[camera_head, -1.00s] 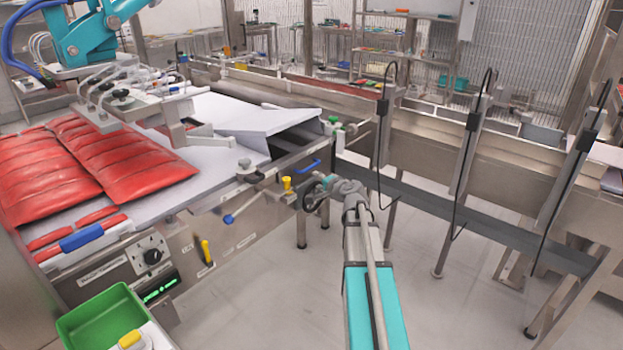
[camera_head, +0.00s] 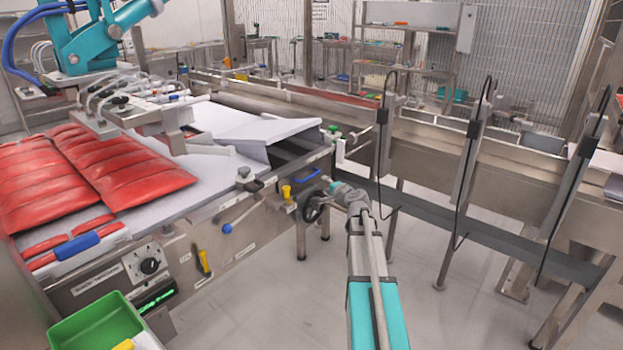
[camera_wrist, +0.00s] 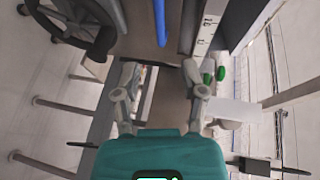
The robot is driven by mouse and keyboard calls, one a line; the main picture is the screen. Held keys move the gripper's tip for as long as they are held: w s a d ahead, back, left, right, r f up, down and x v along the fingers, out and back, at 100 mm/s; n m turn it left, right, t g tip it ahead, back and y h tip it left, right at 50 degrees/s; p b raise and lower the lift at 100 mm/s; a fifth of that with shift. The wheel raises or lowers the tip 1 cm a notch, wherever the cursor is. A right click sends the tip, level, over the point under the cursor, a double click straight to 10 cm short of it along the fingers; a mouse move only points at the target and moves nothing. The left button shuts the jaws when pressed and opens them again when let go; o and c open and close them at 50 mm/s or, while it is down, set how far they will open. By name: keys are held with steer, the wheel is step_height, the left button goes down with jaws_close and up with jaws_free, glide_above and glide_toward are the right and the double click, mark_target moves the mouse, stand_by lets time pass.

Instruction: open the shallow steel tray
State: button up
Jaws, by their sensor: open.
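My gripper (camera_head: 337,188) reaches the right end of the steel machine's front, just beside a black handwheel (camera_head: 314,208). In the wrist view my gripper (camera_wrist: 160,72) has its two fingers spread, with nothing between the tips. A blue bar handle (camera_wrist: 159,22) lies ahead of the gap, apart from the fingers, on a brownish steel face. A blue bar handle (camera_head: 307,176) also shows in the head view, left of the gripper. I cannot single out the steel tray's outline in either view.
The handwheel (camera_wrist: 75,22) is close by in the wrist view, with green knobs (camera_wrist: 214,75) opposite. A steel conveyor (camera_head: 430,150) stands right. Floor in front is clear.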

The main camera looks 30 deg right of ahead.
mark_target(312, 177)
steer(key=w, duration=0.3)
steer(key=w+f+b, duration=0.1)
steer(key=w, duration=0.3)
steer(key=w+f+b, duration=0.1)
steer(key=w, duration=0.3)
steer(key=shift+w+d+f, duration=0.1)
steer(key=shift+w+d, duration=0.1)
steer(key=shift+d, duration=0.05)
jaws_close()
